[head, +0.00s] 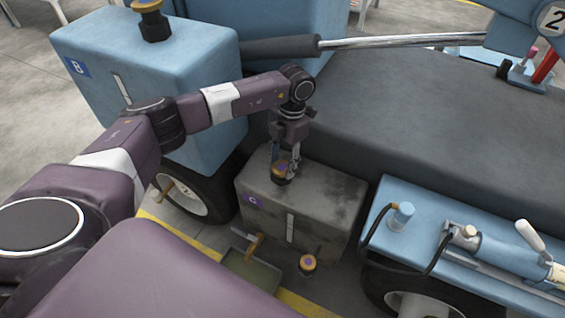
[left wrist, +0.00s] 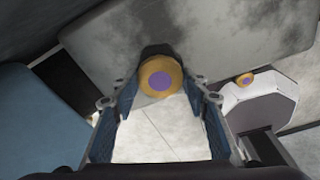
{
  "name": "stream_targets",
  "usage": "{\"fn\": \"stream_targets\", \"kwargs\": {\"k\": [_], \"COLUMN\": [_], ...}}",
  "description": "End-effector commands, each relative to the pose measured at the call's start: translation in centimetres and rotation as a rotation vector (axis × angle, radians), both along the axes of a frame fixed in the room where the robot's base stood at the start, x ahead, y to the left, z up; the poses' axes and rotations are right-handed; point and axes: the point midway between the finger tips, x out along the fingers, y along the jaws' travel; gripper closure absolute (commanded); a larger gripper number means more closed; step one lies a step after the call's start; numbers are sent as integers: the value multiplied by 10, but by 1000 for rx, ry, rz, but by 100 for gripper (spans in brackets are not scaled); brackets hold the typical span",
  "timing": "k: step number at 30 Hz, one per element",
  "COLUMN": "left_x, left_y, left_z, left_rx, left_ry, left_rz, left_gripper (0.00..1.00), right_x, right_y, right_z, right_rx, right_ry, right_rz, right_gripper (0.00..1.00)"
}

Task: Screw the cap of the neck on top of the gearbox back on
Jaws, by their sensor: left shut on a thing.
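The grey, stained gearbox (head: 330,208), marked with a purple C, sits low in the middle of the head view. A yellow-orange cap with a purple centre (head: 281,168) is at the dark neck on its top. In the left wrist view the cap (left wrist: 160,76) shows over the dark neck (left wrist: 153,52). My left gripper (head: 285,160) points down over the gearbox top and is shut on the cap; its fingers stand on either side in the wrist view (left wrist: 162,88). Whether the thread has caught cannot be seen. My right gripper is not in view.
A second yellow-and-purple cap (head: 307,262) shows low at the gearbox's front. A green tray (head: 262,276) lies on the floor nearby. A blue tank marked B (head: 150,75) stands left, a blue hand-pump unit (head: 500,255) right, a dark housing (head: 430,130) behind.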

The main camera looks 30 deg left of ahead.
Motion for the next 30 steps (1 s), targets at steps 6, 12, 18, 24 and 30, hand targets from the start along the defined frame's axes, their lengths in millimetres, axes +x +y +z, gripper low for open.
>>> {"fn": "stream_targets", "kwargs": {"k": [6, 12, 18, 24, 30], "left_x": [0, 0, 0, 0, 0], "left_y": [0, 0, 0, 0, 0], "left_z": [0, 0, 0, 0, 0], "left_rx": [1, 0, 0, 0, 0], "left_ry": [-2, -1, 0, 0, 1], "left_rz": [-113, -176, -174, -174, -174], "left_gripper": [85, 85, 45, 38, 26], "right_x": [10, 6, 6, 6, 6], "right_y": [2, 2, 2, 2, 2], "right_z": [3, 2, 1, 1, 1], "right_rx": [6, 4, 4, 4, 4], "right_ry": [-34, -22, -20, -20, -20], "right_rz": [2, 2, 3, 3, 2], "right_gripper": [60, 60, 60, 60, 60]}}
